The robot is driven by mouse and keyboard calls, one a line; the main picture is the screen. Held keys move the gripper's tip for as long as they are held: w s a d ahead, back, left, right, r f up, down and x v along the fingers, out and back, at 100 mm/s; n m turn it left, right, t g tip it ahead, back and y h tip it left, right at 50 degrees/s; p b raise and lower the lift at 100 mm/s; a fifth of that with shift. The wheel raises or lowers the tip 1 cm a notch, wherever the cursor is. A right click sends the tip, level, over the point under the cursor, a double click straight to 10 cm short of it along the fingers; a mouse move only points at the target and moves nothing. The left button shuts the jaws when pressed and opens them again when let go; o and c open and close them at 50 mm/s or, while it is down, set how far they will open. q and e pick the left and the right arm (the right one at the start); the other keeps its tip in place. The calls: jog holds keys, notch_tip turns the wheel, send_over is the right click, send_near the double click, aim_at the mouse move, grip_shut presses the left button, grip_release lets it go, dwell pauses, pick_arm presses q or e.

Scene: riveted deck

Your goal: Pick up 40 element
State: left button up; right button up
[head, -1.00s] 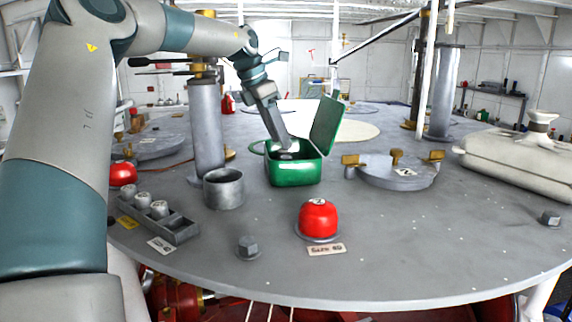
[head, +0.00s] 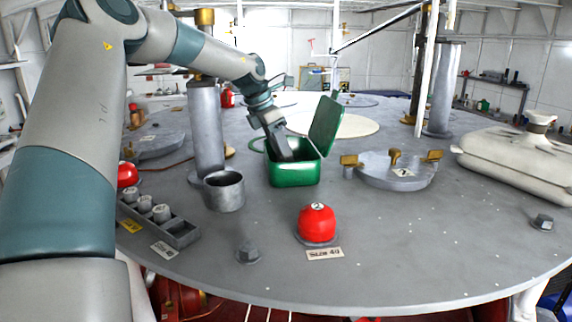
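A green box (head: 295,176) with its lid standing open sits in the middle of the deck. My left gripper (head: 284,157) reaches down into the box; its fingertips are hidden by the box walls, so I cannot tell whether it holds anything. A red rounded cap (head: 317,221) with a white disc marked 2 stands at the front, behind a label (head: 325,254) that seems to read "Seem 40". A grey rack (head: 168,222) at the left holds several cylindrical elements (head: 161,212) beside one empty slot. My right gripper is not in view.
A grey open cup (head: 224,190) stands between rack and box, with a tall metal post (head: 206,130) behind it. A round hatch with brass clamps (head: 395,171) lies right of the box. Hex bolts (head: 248,253) protrude from the deck. The front right deck is mostly clear.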

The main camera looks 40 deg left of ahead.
pick_arm(q)
jog(key=shift+w+a, duration=0.1)
jog(key=shift+s+r, duration=0.2)
jog(key=shift+r, duration=0.05)
jog(key=c, duration=1)
jog(key=shift+s+d+r, duration=0.1)
jog(key=shift+s+d, duration=0.05)
jog(key=shift+d, duration=0.1)
jog(key=shift+c, duration=0.6)
jog(key=shift+w+a, duration=0.1)
jog(key=shift+w, duration=0.15)
jog(key=shift+r+b, duration=0.25)
jog(key=shift+b, duration=0.05)
notch_tip(320, 180, up, 10)
jog(key=b, duration=0.3)
jog(key=shift+s+f+b, duration=0.15)
jog(key=shift+f+b, duration=0.1)
jog(key=shift+b, duration=0.05)
